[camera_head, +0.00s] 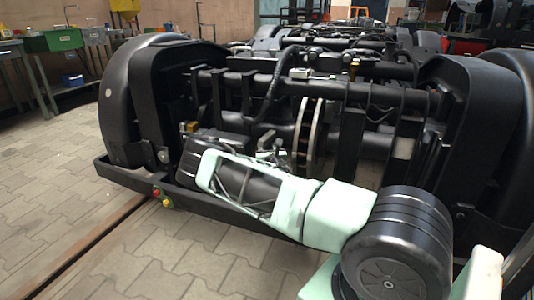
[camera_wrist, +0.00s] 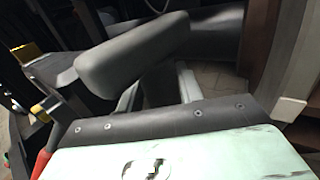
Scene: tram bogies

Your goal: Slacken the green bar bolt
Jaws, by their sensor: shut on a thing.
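A small cluster of coloured bolts sits on the front bar (camera_head: 225,209) of the bogie in the head view. In the wrist view a grey padded part of my gripper (camera_wrist: 135,55) stands over a dark strip and a mint panel. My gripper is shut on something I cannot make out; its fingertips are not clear. I cannot pick out the green bolt in the wrist view.
The bogie's black wheel covers stand left (camera_head: 130,105) and right (camera_head: 480,130). A brake disc (camera_head: 310,135) and crossing pipes lie behind my arm. The paved floor (camera_head: 75,190) at the left is open, with a rail groove. A green workbench (camera_head: 55,42) stands at the back left.

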